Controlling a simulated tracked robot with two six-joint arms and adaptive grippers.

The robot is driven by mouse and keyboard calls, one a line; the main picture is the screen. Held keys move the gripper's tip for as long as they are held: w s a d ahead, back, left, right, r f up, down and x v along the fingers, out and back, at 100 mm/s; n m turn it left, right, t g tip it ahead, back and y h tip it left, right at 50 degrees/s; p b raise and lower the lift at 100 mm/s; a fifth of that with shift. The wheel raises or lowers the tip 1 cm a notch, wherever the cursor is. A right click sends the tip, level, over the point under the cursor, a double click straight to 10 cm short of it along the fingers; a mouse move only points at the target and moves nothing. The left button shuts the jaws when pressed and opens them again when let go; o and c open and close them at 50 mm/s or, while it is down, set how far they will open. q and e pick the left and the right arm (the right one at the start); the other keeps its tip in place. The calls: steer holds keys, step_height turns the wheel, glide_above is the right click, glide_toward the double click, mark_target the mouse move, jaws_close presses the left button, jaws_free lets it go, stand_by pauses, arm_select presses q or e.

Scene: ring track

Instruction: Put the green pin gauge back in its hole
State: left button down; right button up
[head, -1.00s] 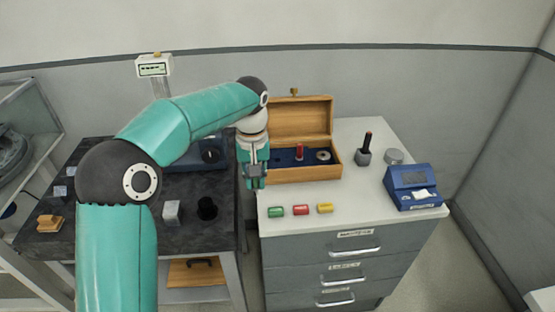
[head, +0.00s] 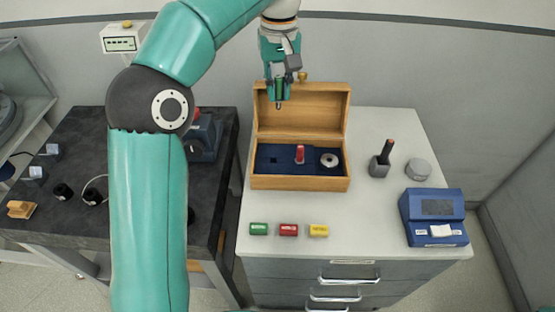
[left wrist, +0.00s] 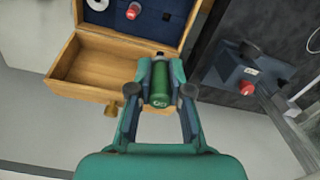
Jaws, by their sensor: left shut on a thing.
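My left gripper (head: 279,97) is shut on the green pin gauge (left wrist: 160,84), whose green handle shows between the fingers in the left wrist view. In the head view a dark tip points down below the fingers, in front of the raised lid of the wooden box (head: 300,183). The box's blue insert (head: 318,168) holds a red pin gauge (head: 299,154) and a steel ring (head: 329,160). An empty dark hole (head: 273,160) shows left of the red pin, and also in the left wrist view (left wrist: 167,16). My right gripper is not in view.
A dark holder (head: 380,168), a round grey piece (head: 418,170) and a blue device (head: 435,212) stand right. The box's lid (head: 330,110) stands open.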

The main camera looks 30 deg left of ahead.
arm_select(q)
steer(key=shift+s+a+r, duration=0.1)
steer(key=shift+s+a, duration=0.15)
steer(key=shift+s, duration=0.05)
steer(key=b, duration=0.2)
glide_above(273, 153)
steer(key=s+d, duration=0.1)
steer(key=s, duration=0.1)
step_height(273, 153, down, 15)
steer(key=shift+d+f, duration=0.2)
steer(key=shift+f, duration=2.15)
steer(key=shift+f, duration=0.2)
steer(key=c, duration=1.1)
jaws_free()
